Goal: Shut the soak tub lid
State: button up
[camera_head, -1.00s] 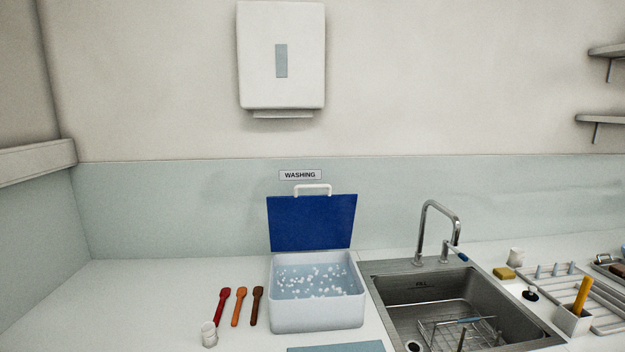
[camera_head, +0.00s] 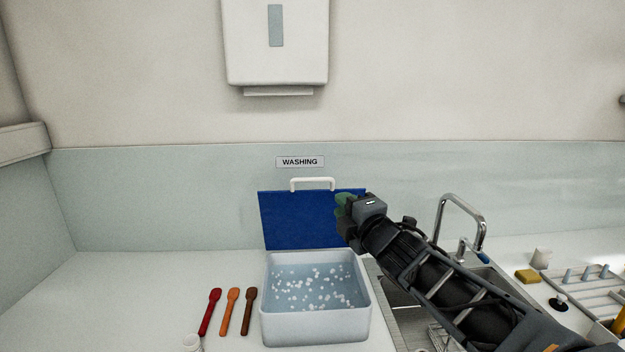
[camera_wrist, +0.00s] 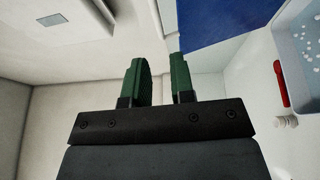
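The soak tub (camera_head: 316,326) is a pale box of water with white foam bits, on the counter left of the sink. Its blue lid (camera_head: 300,222) stands raised at the tub's back edge, with a white handle (camera_head: 313,181) on its top edge. My gripper (camera_head: 344,208) is at the lid's upper right corner and overlaps it in the head view; I cannot tell whether they touch. In the wrist view, the green fingers (camera_wrist: 161,80) are apart with nothing between them. The blue lid (camera_wrist: 215,18) and the tub (camera_wrist: 288,30) show at the upper right there.
A red, an orange and a brown utensil (camera_head: 230,312) lie left of the tub, near a small white cup (camera_head: 191,343). The sink's tap (camera_head: 462,215) stands to the right, behind my arm. A towel dispenser (camera_head: 277,50) hangs above.

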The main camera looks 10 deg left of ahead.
aim_at(314, 180)
jog(key=shift+n, duration=0.3)
jog(key=p+x, duration=0.1)
jog(key=x, duration=0.3)
jog(key=p+x, duration=0.1)
jog(key=x, duration=0.4)
jog(key=p+x, duration=0.1)
jog(key=x, duration=0.3)
jog(key=shift+a+r, duration=0.3)
jog(key=shift+a, duration=0.2)
jog(key=shift+c, duration=0.3)
grip_shut()
